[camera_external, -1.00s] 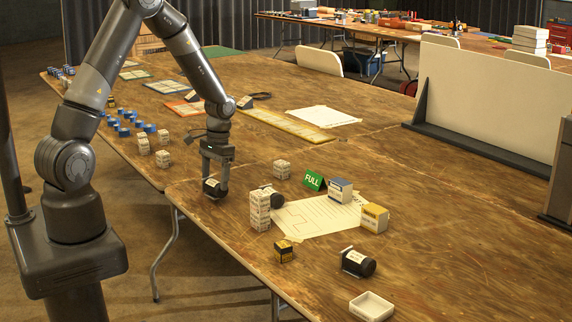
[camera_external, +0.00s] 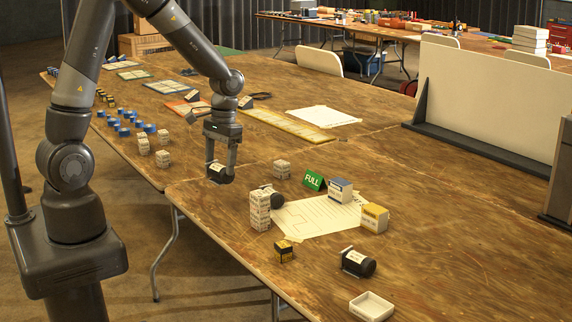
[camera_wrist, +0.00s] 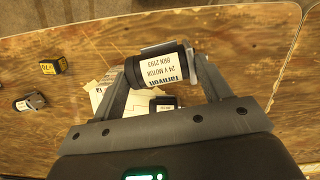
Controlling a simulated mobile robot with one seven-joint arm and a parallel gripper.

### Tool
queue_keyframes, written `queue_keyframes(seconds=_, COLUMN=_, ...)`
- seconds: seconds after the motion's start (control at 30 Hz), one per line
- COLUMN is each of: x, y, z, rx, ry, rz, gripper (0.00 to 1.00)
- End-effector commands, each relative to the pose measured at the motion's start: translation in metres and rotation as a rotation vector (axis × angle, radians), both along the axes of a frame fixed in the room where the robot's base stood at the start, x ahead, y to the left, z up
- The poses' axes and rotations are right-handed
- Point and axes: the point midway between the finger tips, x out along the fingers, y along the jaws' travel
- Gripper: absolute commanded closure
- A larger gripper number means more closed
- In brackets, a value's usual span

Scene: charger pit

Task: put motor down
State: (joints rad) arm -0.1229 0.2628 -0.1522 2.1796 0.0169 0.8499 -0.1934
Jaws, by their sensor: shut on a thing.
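My gripper (camera_external: 221,170) is shut on a black motor (camera_external: 215,171) with a white label. It holds the motor above the near left part of the table. In the wrist view the motor (camera_wrist: 161,69) lies crosswise between the fingers, and its label reads 24 V MOTOR. A second black motor (camera_external: 357,262) lies near the front edge. A third dark motor (camera_external: 276,198) stands partly hidden behind a stack of white boxes (camera_external: 260,210).
A paper sheet (camera_external: 300,215) lies right of my gripper. Around it are a green FULL sign (camera_external: 314,180), a blue-white box (camera_external: 340,191) and a yellow-white box (camera_external: 374,218). A small yellow-black box (camera_external: 284,250) and a white tray (camera_external: 371,306) are nearer. The table's right side is clear.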

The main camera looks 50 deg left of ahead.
Motion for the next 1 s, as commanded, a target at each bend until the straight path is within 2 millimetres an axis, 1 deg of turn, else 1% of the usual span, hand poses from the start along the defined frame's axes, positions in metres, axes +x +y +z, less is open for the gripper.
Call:
queue_keyframes(seconds=0.13, x=0.005, y=0.003, z=0.0, rx=-0.001, ry=-0.001, rz=0.047, gripper=0.64)
queue_keyframes(seconds=0.27, x=0.021, y=0.015, z=0.0, rx=0.0, ry=0.0, rz=0.213, gripper=0.64)
queue_keyframes(seconds=0.37, x=0.039, y=0.029, z=-0.001, rx=0.0, ry=-0.001, rz=0.42, gripper=0.64)
queue_keyframes(seconds=0.6, x=0.085, y=0.073, z=-0.001, rx=0.0, ry=-0.002, rz=0.975, gripper=0.64)
queue_keyframes(seconds=0.77, x=0.111, y=0.105, z=-0.002, rx=0.0, ry=-0.001, rz=1.329, gripper=0.64)
queue_keyframes(seconds=1.0, x=0.145, y=0.157, z=-0.002, rx=0.0, ry=-0.003, rz=1.834, gripper=0.64)
